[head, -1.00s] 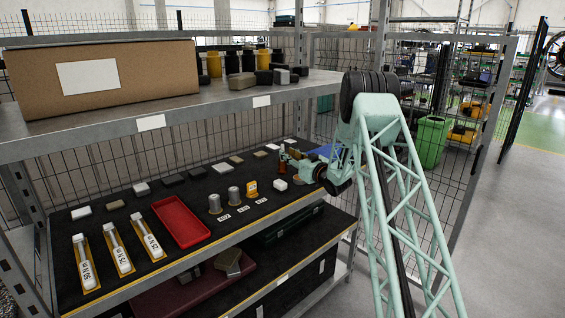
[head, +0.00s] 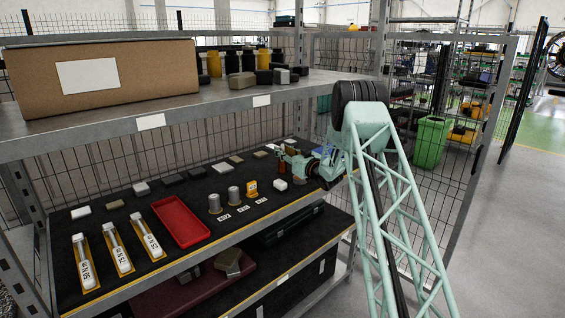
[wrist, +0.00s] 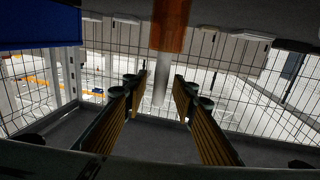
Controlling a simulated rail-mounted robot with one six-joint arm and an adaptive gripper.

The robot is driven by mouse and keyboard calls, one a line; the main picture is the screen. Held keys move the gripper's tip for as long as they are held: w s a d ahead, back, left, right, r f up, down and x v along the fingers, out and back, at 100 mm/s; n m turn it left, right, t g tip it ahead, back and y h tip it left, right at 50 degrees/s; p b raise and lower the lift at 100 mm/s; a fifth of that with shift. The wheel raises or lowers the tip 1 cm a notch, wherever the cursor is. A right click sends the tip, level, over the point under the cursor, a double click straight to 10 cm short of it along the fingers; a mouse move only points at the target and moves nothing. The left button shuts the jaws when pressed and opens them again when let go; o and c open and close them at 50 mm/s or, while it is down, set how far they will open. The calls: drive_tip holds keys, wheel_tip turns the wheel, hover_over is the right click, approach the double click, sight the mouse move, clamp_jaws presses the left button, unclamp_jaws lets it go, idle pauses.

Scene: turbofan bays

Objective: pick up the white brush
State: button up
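In the wrist view, which looks upside down, a pale white rod (wrist: 161,82), which I take to be the white brush, sticks out of an amber cylinder (wrist: 171,22). The rod leans slightly. My gripper (wrist: 160,82) is open, with its yellow-padded fingers on either side of the rod in the picture. Gaps show on both sides, and I cannot tell how far ahead the rod is. In the head view my gripper (head: 284,152) is at the right end of the middle shelf, by the amber cylinder (head: 282,168). The brush is not clear there.
A blue bin (wrist: 38,25) is beside the amber cylinder, mostly hidden by my arm in the head view. A white block (head: 281,184), a yellow item (head: 252,188) and two metal cylinders stand nearby. A red tray (head: 180,222) lies left. The upper shelf (head: 225,108) overhangs; wire mesh closes the back.

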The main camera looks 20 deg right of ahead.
drive_tip(key=shift+w, duration=0.2)
drive_tip(key=shift+c, duration=0.4)
clamp_jaws()
